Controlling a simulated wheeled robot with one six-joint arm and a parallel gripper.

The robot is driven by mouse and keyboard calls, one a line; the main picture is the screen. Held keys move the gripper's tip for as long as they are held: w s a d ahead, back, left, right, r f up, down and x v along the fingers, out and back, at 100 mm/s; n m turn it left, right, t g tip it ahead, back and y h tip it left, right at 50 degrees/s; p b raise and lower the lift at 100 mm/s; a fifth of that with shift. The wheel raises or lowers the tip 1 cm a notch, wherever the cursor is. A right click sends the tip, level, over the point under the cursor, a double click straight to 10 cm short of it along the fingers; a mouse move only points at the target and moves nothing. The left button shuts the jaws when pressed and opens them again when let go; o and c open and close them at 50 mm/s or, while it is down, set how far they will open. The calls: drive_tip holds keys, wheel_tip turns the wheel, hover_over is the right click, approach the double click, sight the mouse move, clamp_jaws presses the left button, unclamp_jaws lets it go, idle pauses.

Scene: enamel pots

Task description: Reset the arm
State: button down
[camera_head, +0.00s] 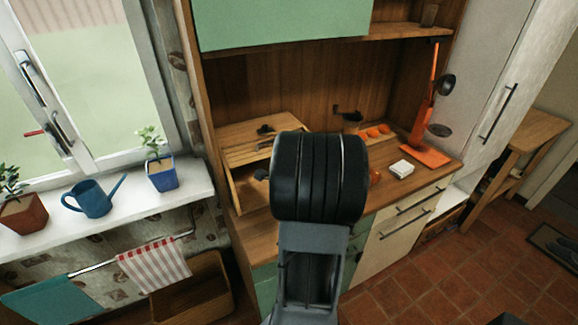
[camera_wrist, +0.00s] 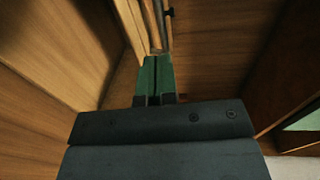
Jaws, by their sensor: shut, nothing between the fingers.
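In the wrist view, my gripper (camera_wrist: 158,66) is shut, its two green-tinted fingers together with nothing between them. Wooden panels surround it, and a thin grey rod with a dark knob (camera_wrist: 168,13) shows just beyond the fingertips. In the head view, the black and grey links of my arm fill the middle, in front of a wooden hutch cabinet (camera_head: 310,85). They hide my gripper there and part of the worktop.
A slanted wooden box (camera_head: 255,137) stands left of my arm on the worktop. To the right are a white block (camera_head: 401,169), several orange items (camera_head: 372,132) and an orange stand (camera_head: 424,120) with ladles. A windowsill (camera_head: 130,205) holds potted plants and a blue watering can (camera_head: 90,199).

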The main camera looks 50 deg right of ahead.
drive_tip(key=shift+v, duration=2.55)
drive_tip(key=shift+a, duration=0.1)
drive_tip(key=s+d+f+n+g+h, duration=0.1)
drive_tip(key=s+f+n+g, duration=0.55)
drive_tip(key=g, duration=0.25)
drive_tip(key=a+r+n+g+y, duration=0.1)
drive_tip(key=a+r+n+y, duration=0.2)
drive_tip(key=a+n, duration=0.5)
drive_tip(key=a+r+n+g+y, duration=0.1)
drive_tip(key=a+r+n+y, duration=0.2)
drive_tip(key=a, duration=1.9)
drive_tip(key=n+y, duration=0.1)
drive_tip(key=n, duration=0.4)
drive_tip(key=shift+w+a, duration=0.3)
drive_tip(key=shift+a, duration=0.1)
